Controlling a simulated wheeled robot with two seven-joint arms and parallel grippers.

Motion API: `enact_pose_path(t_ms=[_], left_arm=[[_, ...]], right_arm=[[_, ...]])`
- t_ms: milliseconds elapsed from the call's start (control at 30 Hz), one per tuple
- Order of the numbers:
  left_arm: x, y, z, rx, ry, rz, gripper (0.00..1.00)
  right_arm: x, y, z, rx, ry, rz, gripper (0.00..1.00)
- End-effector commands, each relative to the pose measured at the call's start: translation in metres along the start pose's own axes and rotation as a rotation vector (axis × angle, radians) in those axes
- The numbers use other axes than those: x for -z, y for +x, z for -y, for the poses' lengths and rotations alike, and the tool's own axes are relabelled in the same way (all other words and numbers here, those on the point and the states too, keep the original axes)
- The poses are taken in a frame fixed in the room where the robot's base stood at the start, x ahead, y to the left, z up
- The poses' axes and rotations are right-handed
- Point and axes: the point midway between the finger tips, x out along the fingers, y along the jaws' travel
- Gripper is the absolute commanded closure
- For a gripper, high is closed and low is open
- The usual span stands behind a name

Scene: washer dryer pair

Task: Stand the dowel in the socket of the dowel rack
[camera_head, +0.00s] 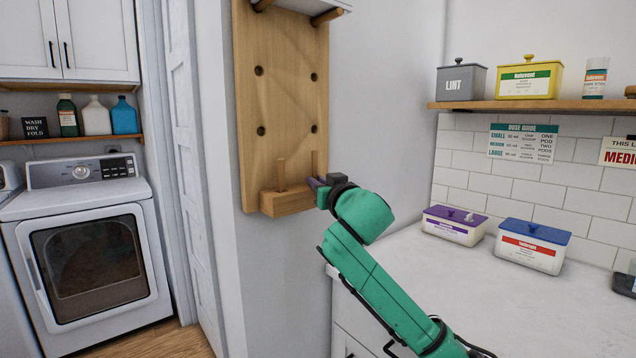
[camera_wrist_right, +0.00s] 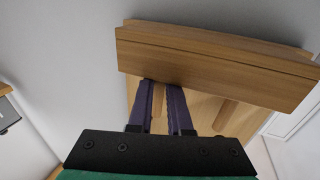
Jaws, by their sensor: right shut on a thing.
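The dowel rack is a pegboard (camera_head: 285,100) on the wall with a wooden block (camera_head: 288,200) along its bottom; the block also crosses the right wrist view (camera_wrist_right: 215,65). My right gripper (camera_head: 318,184) is at the right end of the block. Its purple fingers are shut on a thin wooden dowel (camera_wrist_right: 157,108), which stands about upright in the head view (camera_head: 315,163). The dowel's lower end is at the block, but whether it sits in a socket is hidden. My left gripper is out of view.
A white counter (camera_head: 450,270) lies to the right, with a purple-lidded tub (camera_head: 454,225) and a blue-lidded tub (camera_head: 531,245). A shelf (camera_head: 530,105) with tins is above it. A dryer (camera_head: 90,250) stands at the left.

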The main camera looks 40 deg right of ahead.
Motion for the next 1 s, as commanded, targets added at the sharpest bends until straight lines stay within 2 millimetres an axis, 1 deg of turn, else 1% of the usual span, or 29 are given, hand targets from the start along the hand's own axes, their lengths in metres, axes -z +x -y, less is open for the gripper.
enact_pose_path(t_ms=[133, 167, 200, 233, 533, 667, 767, 967, 1000], left_arm=[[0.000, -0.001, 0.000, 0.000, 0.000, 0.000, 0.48], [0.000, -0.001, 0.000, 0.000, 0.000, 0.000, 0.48], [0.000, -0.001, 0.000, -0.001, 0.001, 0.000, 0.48], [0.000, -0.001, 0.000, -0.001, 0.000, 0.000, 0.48], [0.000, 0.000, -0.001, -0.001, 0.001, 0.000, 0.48], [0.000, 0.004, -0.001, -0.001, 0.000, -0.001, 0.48], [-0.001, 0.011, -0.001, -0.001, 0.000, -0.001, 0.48], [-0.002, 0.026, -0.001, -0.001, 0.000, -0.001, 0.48], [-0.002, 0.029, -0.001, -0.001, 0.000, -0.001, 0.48]], right_arm=[[0.001, 0.000, 0.000, 0.000, 0.000, 0.000, 1.00], [0.001, 0.000, 0.000, 0.000, 0.000, 0.000, 0.75], [0.001, 0.000, 0.000, 0.000, 0.000, 0.000, 0.60], [0.001, 0.000, 0.000, 0.000, 0.000, 0.000, 0.49], [0.000, 0.000, 0.000, 0.000, 0.000, 0.000, 0.48], [-0.001, -0.008, 0.001, 0.001, 0.000, -0.001, 0.48], [-0.003, -0.022, 0.001, 0.002, 0.001, -0.001, 0.48], [-0.004, -0.065, 0.001, 0.002, -0.001, -0.003, 0.48], [-0.004, -0.074, 0.001, 0.003, 0.000, -0.002, 0.48]])
